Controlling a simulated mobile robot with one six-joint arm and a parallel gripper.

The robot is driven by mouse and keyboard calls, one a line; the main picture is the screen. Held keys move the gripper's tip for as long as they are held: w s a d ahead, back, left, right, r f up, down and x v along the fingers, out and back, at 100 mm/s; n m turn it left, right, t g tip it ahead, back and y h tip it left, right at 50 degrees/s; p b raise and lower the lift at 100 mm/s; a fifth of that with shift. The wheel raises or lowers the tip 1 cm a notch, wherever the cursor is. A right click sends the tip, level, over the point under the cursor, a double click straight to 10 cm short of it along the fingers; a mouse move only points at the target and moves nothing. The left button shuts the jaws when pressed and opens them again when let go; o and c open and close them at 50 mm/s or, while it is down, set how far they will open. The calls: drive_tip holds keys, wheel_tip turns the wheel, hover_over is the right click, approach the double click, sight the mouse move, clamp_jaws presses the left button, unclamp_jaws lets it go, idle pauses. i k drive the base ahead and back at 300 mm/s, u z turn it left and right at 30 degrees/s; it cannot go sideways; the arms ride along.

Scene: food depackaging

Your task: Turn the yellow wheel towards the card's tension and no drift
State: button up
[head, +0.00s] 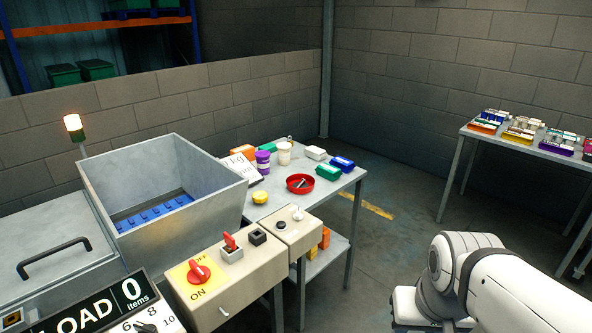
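No yellow wheel can be made out for certain in the head view. A small round yellow object (261,197) sits on the grey side table, and I cannot tell whether it is a wheel. A white card with dark writing (243,165) leans at the table's left end beside the grey hopper; its writing is too small to read fully. My arm (520,290) shows at the lower right, well apart from the table. My gripper is outside the picture.
The grey hopper (210,172) has a blue slatted floor. A red bowl (300,185) and small packages stand on the side table (318,207).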

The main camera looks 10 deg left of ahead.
sight(260, 197)
drive_tip(key=u, duration=0.05)
drive_tip(key=i, duration=1.05)
drive_tip(key=u, duration=0.55)
